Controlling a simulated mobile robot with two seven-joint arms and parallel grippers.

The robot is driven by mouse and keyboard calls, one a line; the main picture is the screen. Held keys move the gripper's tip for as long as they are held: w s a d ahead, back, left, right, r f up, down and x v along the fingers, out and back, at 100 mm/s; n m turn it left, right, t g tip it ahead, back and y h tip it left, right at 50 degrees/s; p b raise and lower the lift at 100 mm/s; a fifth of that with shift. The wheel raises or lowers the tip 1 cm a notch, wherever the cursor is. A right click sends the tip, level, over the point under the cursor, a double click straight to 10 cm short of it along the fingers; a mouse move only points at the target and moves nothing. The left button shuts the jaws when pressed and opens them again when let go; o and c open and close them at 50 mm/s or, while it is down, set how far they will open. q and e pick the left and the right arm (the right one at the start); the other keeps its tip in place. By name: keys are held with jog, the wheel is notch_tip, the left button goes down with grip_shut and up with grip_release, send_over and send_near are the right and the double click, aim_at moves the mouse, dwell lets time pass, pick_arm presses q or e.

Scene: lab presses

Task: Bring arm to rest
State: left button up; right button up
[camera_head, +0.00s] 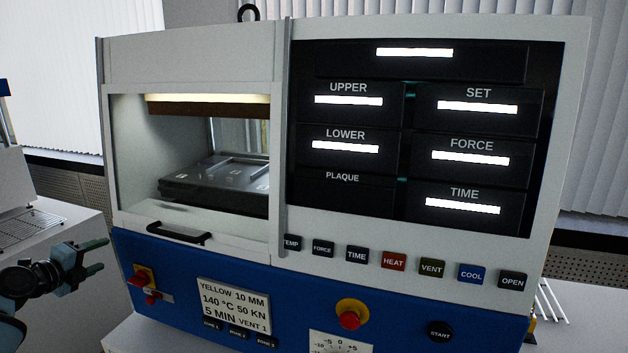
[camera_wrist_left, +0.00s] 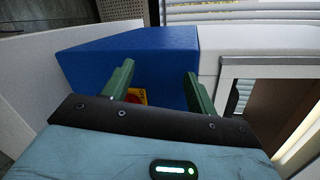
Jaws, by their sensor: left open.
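My left gripper (camera_head: 97,257) is at the left edge of the head view, beside the lower left of the lab press (camera_head: 190,55). Its two green fingers are apart with nothing between them. In the left wrist view the gripper (camera_wrist_left: 158,85) is open and empty, and the press's blue side (camera_wrist_left: 150,50) shows beyond the fingers. My right gripper is in neither view.
The press has a window with a black handle (camera_head: 180,233), a dark plate (camera_head: 215,185) inside, and a row of buttons with a red knob (camera_head: 349,320). A wire stand (camera_head: 550,303) is at right.

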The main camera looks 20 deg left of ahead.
pick_arm(q)
jog(key=s+d+f+n+g+h, duration=0.1)
jog(key=s+d+f+n+g, duration=0.2)
jog(key=d+f, duration=0.9)
jog(key=s+d+f+n+g+h, duration=0.1)
jog(key=s+d+f+n+g, duration=0.2)
jog(key=d+f, duration=0.85)
jog(key=s+d+f+n+h, duration=0.1)
jog(key=s+d+f+n, duration=0.2)
jog(key=d, duration=0.4)
jog(key=s+d+f+n+h, duration=0.1)
jog(key=s+d+f, duration=0.3)
jog(key=s+d, duration=0.25)
jog(key=s+d+f+n+h, duration=0.1)
jog(key=s+d+f+n, duration=0.2)
jog(key=d, duration=0.5)
jog(key=d+n, duration=0.4)
jog(key=d, duration=0.7)
jog(key=shift+s+f, duration=0.15)
jog(key=shift+s, duration=0.3)
jog(key=shift+d, duration=0.1)
